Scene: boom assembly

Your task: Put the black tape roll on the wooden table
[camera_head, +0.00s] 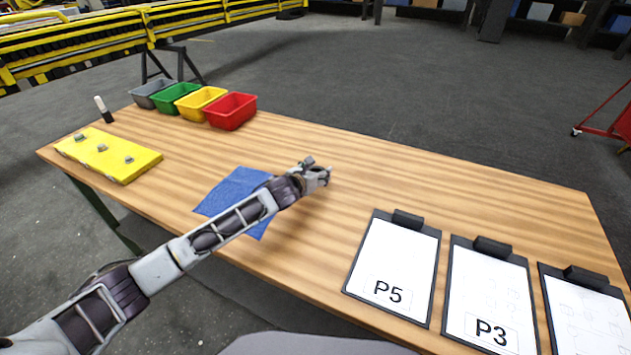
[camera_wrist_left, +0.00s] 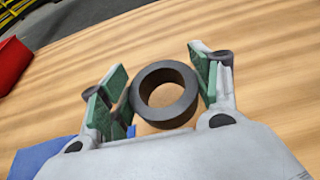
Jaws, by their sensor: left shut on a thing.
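The black tape roll (camera_wrist_left: 165,117) is a thick dark ring in the left wrist view. It sits between the green-padded fingers of my left gripper (camera_wrist_left: 164,86), which is shut on it. The wooden table (camera_head: 420,170) shows bare grain under and around the roll. In the head view my left gripper (camera_head: 325,175) is over the middle of the table, just right of a blue cloth. The roll cannot be made out clearly there. Whether it touches the tabletop I cannot tell. My right gripper is not in view.
The blue cloth (camera_head: 228,189) lies partly under my left arm. Grey, green, yellow and red bins (camera_head: 231,112) stand at the back left, near a yellow block (camera_head: 108,155). Clipboards (camera_head: 393,265) line the right front. The table's back middle and right are clear.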

